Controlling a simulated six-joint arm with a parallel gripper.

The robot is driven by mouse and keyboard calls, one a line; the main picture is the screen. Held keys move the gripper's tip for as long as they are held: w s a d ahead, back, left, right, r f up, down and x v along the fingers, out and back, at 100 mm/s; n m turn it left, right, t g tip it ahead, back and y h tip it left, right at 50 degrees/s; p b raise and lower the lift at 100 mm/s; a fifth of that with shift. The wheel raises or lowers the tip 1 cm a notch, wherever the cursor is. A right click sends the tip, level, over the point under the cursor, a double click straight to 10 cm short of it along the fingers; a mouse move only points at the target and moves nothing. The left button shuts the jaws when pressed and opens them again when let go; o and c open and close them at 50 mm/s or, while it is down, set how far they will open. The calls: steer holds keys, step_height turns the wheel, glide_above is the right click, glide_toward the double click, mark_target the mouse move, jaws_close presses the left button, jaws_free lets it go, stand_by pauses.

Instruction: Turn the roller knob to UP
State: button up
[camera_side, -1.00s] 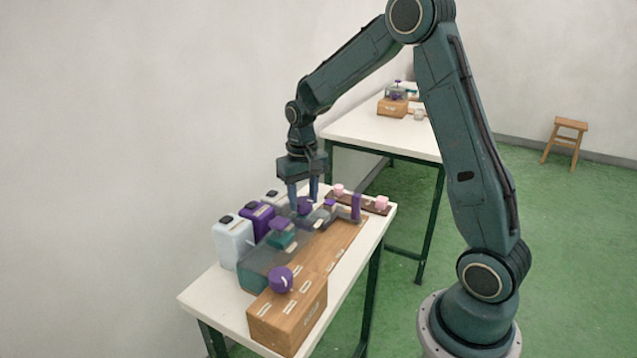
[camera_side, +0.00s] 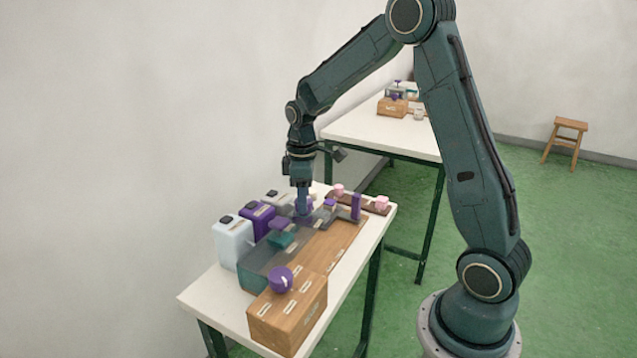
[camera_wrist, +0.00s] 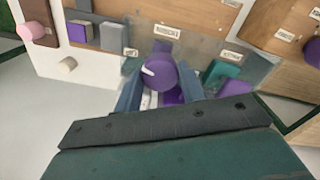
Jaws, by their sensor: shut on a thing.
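A round purple knob (camera_wrist: 162,76) with a white pointer line stands on the grey panel. In the wrist view it lies between the fingers of my gripper (camera_wrist: 160,88), which is shut on it. Its pointer line points left, toward a small white label (camera_wrist: 131,53); another label (camera_wrist: 166,31) sits above it. Their lettering is too small to read surely. In the side view my gripper (camera_side: 303,212) reaches straight down at the far part of the panel and hides most of this knob.
A second purple knob (camera_side: 281,280) sits on the near wooden box (camera_side: 290,315). A white jug (camera_side: 232,243) and a purple jug (camera_side: 257,222) stand along the left. A teal block (camera_side: 281,239) is on the panel. A purple upright lever (camera_side: 356,206) stands to the right.

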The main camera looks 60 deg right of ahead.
steer(key=n, duration=0.3)
steer(key=shift+r, duration=0.1)
steer(key=shift+n, duration=0.4)
steer(key=o, duration=1)
step_height(320, 180, up, 14)
steer(key=shift+f, duration=0.1)
stand_by(0.3)
